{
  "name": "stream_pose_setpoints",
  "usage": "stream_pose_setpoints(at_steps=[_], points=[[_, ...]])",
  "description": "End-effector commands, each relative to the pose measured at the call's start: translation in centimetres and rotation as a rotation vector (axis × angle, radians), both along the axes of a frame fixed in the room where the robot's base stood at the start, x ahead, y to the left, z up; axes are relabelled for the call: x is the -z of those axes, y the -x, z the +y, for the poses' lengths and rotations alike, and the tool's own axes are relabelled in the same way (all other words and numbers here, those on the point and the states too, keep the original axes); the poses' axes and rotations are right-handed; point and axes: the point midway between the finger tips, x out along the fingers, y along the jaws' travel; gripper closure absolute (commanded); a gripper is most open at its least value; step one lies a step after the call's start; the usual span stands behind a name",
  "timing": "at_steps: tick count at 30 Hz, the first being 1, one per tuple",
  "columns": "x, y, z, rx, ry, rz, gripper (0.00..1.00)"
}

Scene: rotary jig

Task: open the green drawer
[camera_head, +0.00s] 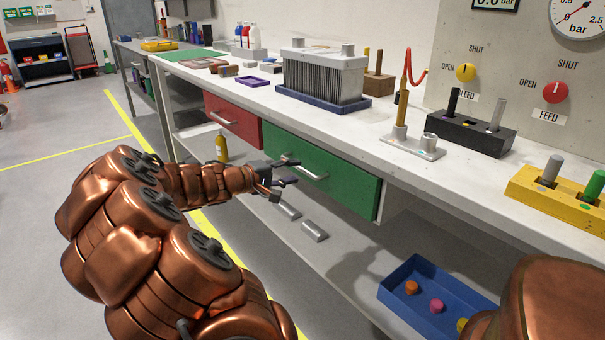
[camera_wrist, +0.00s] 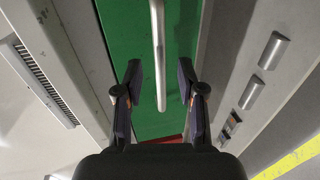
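The green drawer (camera_head: 345,186) is under the bench top and looks shut, its front level with the bench. Its bar handle (camera_head: 305,170) runs along the front. My gripper (camera_head: 284,178) is in front of the drawer near the handle's left end. In the wrist view, the green drawer front (camera_wrist: 185,30) fills the middle and the handle (camera_wrist: 159,60) lies between the two fingers of my gripper (camera_wrist: 160,82). The fingers are apart, with a gap on each side of the handle. Whether the fingertips reach past the bar is hard to tell.
A red drawer (camera_head: 234,121) is left of the green one. The lower shelf holds a yellow bottle (camera_head: 221,147), grey metal pieces (camera_head: 314,231) and a blue bin (camera_head: 425,270). The bench top above carries a finned block (camera_head: 322,75) in a blue tray.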

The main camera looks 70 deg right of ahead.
Motion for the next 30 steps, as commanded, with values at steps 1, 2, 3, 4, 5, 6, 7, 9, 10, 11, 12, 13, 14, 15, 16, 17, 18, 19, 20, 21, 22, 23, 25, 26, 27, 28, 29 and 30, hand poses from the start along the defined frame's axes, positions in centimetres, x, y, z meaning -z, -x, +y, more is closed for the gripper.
stream_pose_setpoints(at_steps=[1, 2, 3, 4, 5, 6, 7, 9, 10, 11, 12, 13, 14, 15, 16, 17, 18, 19, 20, 21, 22, 23, 25, 26, 27, 28, 29, 30], points=[[0.4, 0.5, -0.6, 0.004, 0.0, -0.001, 0.61], [0.4, 0.6, -0.9, 0.003, -0.001, -0.001, 0.61], [0.5, 0.9, -1.4, 0.003, 0.0, 0.0, 0.61], [0.6, 1.1, -1.7, 0.004, 0.0, 0.0, 0.61], [0.7, 1.2, -1.9, 0.004, 0.001, -0.001, 0.61], [0.7, 1.4, -2.3, 0.003, 0.0, 0.0, 0.61], [0.8, 1.6, -2.5, 0.003, 0.001, 0.0, 0.61], [0.8, 1.8, -3.0, 0.003, 0.001, 0.0, 0.61], [0.9, 1.9, -3.1, 0.003, 0.001, 0.0, 0.61], [0.9, 2.0, -3.3, 0.003, 0.001, 0.0, 0.61], [0.9, 2.1, -3.4, 0.003, 0.001, 0.0, 0.61], [0.9, 2.1, -3.5, 0.003, 0.001, 0.0, 0.61], [0.9, 2.2, -3.6, 0.003, 0.001, 0.001, 0.61], [0.9, 2.2, -3.6, 0.003, 0.001, 0.001, 0.61], [0.9, 2.2, -3.6, 0.003, 0.001, 0.001, 0.61], [0.9, 2.2, -3.7, 0.002, 0.001, 0.001, 0.61], [0.9, 2.2, -3.7, 0.002, 0.001, 0.001, 0.61], [0.9, 2.2, -3.7, 0.002, 0.001, 0.001, 0.61], [0.9, 2.2, -3.7, 0.002, 0.001, 0.001, 0.61], [0.9, 2.2, -3.7, 0.002, 0.001, 0.001, 0.61], [0.9, 2.2, -3.7, 0.002, 0.001, 0.001, 0.61], [0.9, 2.2, -3.6, 0.002, 0.001, 0.001, 0.62], [0.9, 2.2, -3.6, 0.002, 0.001, 0.001, 0.69], [0.9, 2.2, -3.6, 0.002, 0.001, 0.001, 0.72], [0.9, 2.2, -3.6, 0.002, 0.001, 0.001, 0.77], [0.9, 2.2, -3.6, 0.002, 0.001, 0.001, 0.8], [0.9, 2.2, -3.6, 0.002, 0.001, 0.001, 0.83], [0.9, 2.2, -3.6, 0.002, 0.001, 0.001, 0.87]])
